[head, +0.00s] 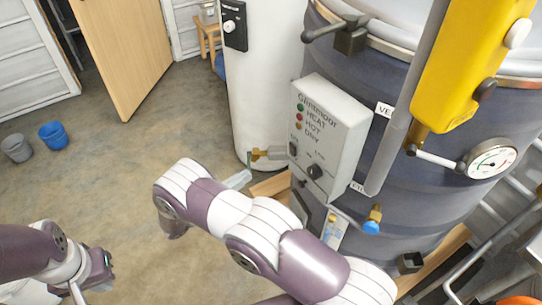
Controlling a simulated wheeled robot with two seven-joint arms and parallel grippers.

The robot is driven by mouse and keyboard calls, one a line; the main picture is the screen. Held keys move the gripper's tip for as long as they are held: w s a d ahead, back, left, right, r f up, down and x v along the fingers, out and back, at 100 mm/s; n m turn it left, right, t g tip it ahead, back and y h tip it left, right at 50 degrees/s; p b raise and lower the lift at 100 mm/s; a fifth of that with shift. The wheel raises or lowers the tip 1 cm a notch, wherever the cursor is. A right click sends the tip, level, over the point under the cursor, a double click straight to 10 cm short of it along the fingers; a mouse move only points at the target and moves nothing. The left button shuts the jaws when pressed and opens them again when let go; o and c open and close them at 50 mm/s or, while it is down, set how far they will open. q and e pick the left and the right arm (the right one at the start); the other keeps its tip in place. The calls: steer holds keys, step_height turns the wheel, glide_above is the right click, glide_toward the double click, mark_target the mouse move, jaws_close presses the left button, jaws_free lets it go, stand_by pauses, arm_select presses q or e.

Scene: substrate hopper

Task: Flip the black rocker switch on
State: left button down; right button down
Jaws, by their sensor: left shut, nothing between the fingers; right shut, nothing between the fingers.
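A pale grey control box (331,128) marked "HEAT" and "HOT" is fixed to the front of the dark drum. A small dark switch (293,150) sits at the lower left of its face, left of a round black knob (314,171). The switch is too small to tell its position. My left gripper (88,287) is shut and empty at the lower left, over the floor, far from the box. My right arm (250,219) crosses in front, below the box. I cannot make out its gripper, which seems hidden behind the arm.
The dark drum (430,207) carries a pressure gauge (489,160) and a yellow unit (472,60). A white tank (263,90) stands behind, with a brass valve (262,153) nearby. Two buckets (54,136) stand at left.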

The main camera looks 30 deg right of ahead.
mark_target(292, 146)
steer(key=p+x, duration=0.4)
steer(key=x, duration=0.8)
steer(key=shift+d+r, duration=0.15)
steer(key=shift+d, duration=0.15)
steer(key=shift+w+d+p, duration=0.15)
steer(key=shift+d+p, duration=0.15)
steer(key=shift+d, duration=0.35)
steer(key=shift+d+r+p, duration=0.2)
steer(key=shift+p, duration=0.1)
steer(key=shift+y, duration=0.5)
steer(key=shift+f, duration=0.1)
